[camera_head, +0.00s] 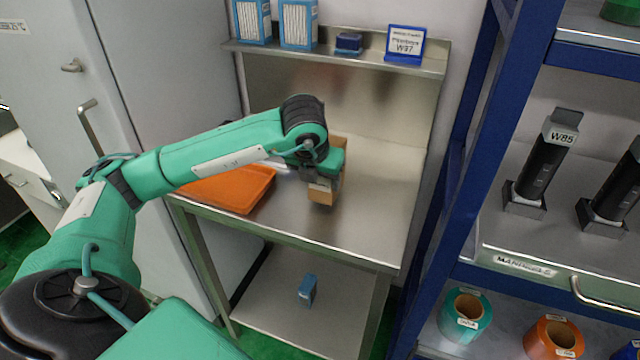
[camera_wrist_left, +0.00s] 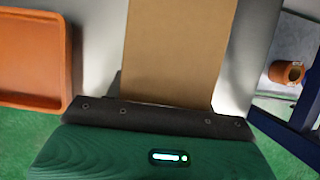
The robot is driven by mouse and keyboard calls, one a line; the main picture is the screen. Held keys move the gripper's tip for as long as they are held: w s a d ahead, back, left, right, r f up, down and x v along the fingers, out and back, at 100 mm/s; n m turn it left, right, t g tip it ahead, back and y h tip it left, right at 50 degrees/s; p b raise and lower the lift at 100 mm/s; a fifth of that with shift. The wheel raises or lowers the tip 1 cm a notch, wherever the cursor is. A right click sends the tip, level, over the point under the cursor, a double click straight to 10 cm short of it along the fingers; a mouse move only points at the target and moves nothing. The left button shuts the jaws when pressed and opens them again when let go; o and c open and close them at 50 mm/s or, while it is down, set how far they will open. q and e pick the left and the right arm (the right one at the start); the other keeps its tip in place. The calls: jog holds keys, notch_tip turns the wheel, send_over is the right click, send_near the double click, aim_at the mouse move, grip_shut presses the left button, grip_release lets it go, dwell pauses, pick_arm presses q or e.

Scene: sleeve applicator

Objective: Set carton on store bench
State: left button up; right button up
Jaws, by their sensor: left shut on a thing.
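A brown carton (camera_head: 321,195) is in my left gripper (camera_head: 333,180), over the right-middle part of the steel store bench (camera_head: 385,215). In the left wrist view the carton (camera_wrist_left: 178,50) rises as a plain brown face from behind the dark gripper edge (camera_wrist_left: 160,118). My left gripper is shut on it. Part of the carton is hidden behind the gripper in the head view. I cannot tell whether its bottom touches the bench top. My right gripper is not in view.
An orange tray (camera_head: 228,187) lies on the bench's left side. Blue-and-white boxes (camera_head: 298,24) and a W97 sign (camera_head: 405,44) stand on the shelf above. A blue rack (camera_head: 455,170) stands close on the right. The bench top right of the carton is clear.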

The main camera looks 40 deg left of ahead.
pick_arm(q)
jog(key=shift+f, duration=1)
jog(key=o, duration=1.2)
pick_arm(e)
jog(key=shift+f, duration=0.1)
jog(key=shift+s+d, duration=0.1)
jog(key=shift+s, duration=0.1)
